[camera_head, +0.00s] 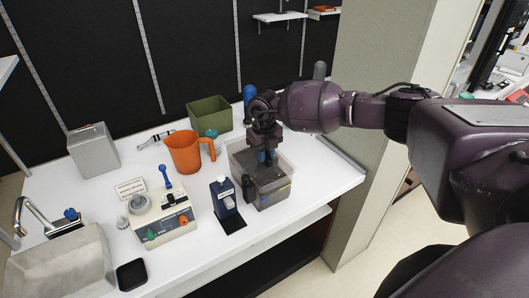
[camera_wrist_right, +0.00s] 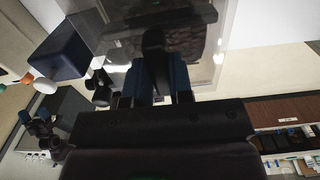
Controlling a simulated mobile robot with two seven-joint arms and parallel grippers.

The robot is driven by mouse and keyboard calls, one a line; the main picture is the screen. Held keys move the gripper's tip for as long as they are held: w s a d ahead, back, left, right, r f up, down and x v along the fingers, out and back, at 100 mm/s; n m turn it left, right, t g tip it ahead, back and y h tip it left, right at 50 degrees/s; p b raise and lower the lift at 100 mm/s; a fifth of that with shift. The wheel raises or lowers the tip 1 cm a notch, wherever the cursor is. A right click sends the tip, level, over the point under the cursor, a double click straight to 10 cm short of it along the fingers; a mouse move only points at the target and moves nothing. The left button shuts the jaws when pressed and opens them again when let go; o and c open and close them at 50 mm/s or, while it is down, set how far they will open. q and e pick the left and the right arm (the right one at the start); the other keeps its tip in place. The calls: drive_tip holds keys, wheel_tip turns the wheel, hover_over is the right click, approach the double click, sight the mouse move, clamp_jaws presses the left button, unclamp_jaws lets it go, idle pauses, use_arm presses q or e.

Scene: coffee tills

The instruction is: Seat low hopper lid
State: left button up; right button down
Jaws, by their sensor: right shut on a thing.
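A clear, box-shaped hopper (camera_head: 282,190) with dark contents stands at the right part of the white counter. My right gripper (camera_head: 265,157) points down over it and is shut on the dark handle (camera_wrist_right: 153,42) of what looks like a clear lid. In the right wrist view the blue-sided fingers (camera_wrist_right: 163,78) flank this handle, and a see-through panel (camera_wrist_right: 118,62) spreads around it. The gripper and wrist hide much of the lid in the head view. I cannot tell whether the lid touches the hopper rim all round.
An orange jug (camera_head: 184,153) and a green bin (camera_head: 210,116) stand behind and left of the hopper. A dark blue box (camera_head: 223,196) stands close at its left. A cream device (camera_head: 160,216) and grey canister (camera_head: 93,150) are further left. The counter's right end is clear.

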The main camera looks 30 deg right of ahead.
drive_tip(key=shift+f, duration=0.45)
drive_tip(key=c, duration=0.6)
unclamp_jaws()
drive_tip(key=shift+r, duration=0.1)
drive_tip(key=shift+r+p, duration=1.55)
drive_tip(key=shift+r, duration=0.95)
drive_tip(key=shift+r+p, duration=0.85)
drive_tip(key=shift+r, duration=0.7)
